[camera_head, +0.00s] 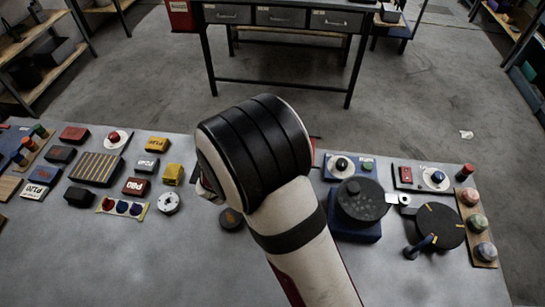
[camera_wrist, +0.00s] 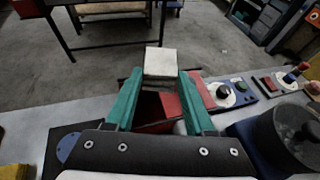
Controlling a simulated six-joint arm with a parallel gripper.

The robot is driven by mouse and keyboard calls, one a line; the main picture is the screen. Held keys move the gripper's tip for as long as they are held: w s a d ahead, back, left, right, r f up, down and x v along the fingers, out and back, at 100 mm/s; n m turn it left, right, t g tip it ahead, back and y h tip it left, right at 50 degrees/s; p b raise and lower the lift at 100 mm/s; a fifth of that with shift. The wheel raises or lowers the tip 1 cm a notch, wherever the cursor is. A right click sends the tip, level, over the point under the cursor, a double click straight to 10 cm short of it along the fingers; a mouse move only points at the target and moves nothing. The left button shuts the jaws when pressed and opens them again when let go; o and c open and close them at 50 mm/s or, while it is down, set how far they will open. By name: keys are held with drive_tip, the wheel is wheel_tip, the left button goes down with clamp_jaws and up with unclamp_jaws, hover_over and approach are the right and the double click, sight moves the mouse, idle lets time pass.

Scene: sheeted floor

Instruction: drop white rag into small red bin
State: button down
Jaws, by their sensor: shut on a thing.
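The white rag (camera_wrist: 160,60) looks like a pale, block-shaped bundle in the wrist view. My gripper (camera_wrist: 161,76) has green fingers and is shut on it, with the rag at the fingertips. Below and between the fingers shows a small red bin (camera_wrist: 170,106) with a dark inside. The rag appears above and beyond the bin in this view; its exact height over it I cannot tell. In the head view my own arm hides the gripper, the rag and most of the bin.
Several labelled blocks, a striped block (camera_head: 96,168) and a yellow block (camera_head: 173,174) lie on the grey table left of my arm. A dark round pot (camera_head: 360,203), button boxes and a black disc (camera_head: 440,226) stand to the right. A drawer bench (camera_head: 283,17) stands beyond on the floor.

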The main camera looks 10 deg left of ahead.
drive_tip(key=shift+f, duration=0.6)
drive_tip(key=shift+c, duration=0.9)
unclamp_jaws()
drive_tip(key=v, duration=1.6)
drive_tip(key=shift+w, duration=0.15)
